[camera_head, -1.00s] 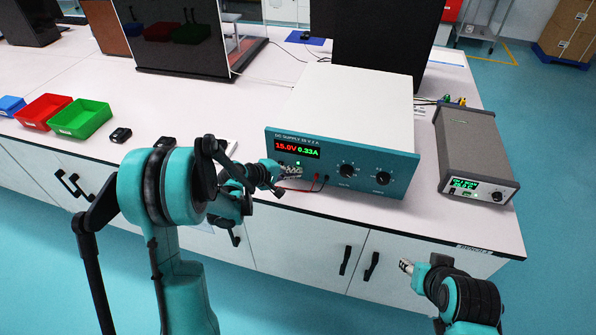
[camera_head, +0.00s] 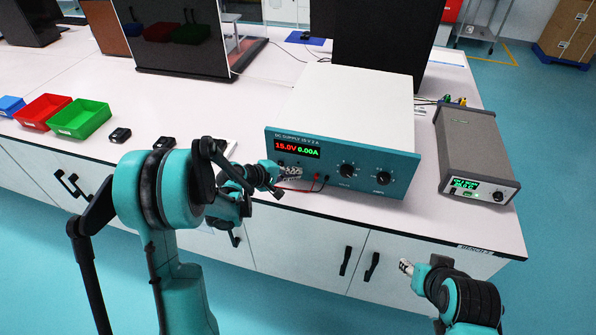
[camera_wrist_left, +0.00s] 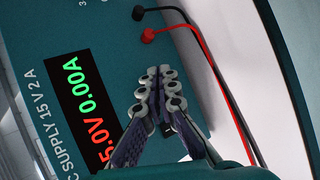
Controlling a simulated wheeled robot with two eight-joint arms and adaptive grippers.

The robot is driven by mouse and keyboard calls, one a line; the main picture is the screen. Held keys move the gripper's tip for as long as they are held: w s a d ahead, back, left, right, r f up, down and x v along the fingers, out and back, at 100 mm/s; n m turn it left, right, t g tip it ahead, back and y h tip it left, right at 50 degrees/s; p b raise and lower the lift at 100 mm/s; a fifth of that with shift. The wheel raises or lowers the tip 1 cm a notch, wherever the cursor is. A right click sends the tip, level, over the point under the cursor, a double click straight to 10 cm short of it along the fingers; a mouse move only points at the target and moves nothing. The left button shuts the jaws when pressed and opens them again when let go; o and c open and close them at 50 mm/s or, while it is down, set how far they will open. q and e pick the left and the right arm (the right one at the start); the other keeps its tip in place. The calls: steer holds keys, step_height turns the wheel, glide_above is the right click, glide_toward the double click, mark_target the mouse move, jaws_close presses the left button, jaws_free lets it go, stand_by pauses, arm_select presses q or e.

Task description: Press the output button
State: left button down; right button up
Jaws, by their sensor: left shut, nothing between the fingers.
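The DC power supply (camera_head: 342,160) stands on the bench with its teal front panel facing me. Its display (camera_head: 298,147) reads 15.0V in red and 0.00A in green; the display also shows in the left wrist view (camera_wrist_left: 84,112). My left gripper (camera_head: 299,172) is shut and empty, its fingertips at the panel just below the display. In the left wrist view the closed fingers (camera_wrist_left: 159,74) lie over the panel between the display and the lead sockets. I cannot make out the output button; the fingers cover that area. My right gripper (camera_head: 404,266) hangs in front of the bench.
A red lead (camera_wrist_left: 149,35) and a black lead (camera_wrist_left: 138,13) plug into the panel beside the fingers. Two knobs sit right of them. A grey instrument (camera_head: 474,155) stands to the right. Red (camera_head: 43,109) and green (camera_head: 80,119) bins stand at left.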

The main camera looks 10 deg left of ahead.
arm_select(q)
steer(key=shift+s+a+b, duration=0.1)
steer(key=shift+s+b, duration=0.3)
steer(key=shift+s, duration=2.55)
steer(key=s+r+m+y, duration=0.2)
steer(key=s+r+m, duration=0.1)
steer(key=s, duration=0.4)
steer(key=s+r+m+g+y, duration=0.1)
steer(key=s+r+m+y, duration=0.1)
steer(key=s+m, duration=0.3)
steer(key=s+r+m+g+y, duration=0.1)
steer(key=s+r+m+y, duration=0.1)
steer(key=s, duration=0.9)
steer(key=shift+r+m+y, duration=0.4)
steer(key=shift+r+m, duration=0.45)
steer(key=shift+m, duration=0.25)
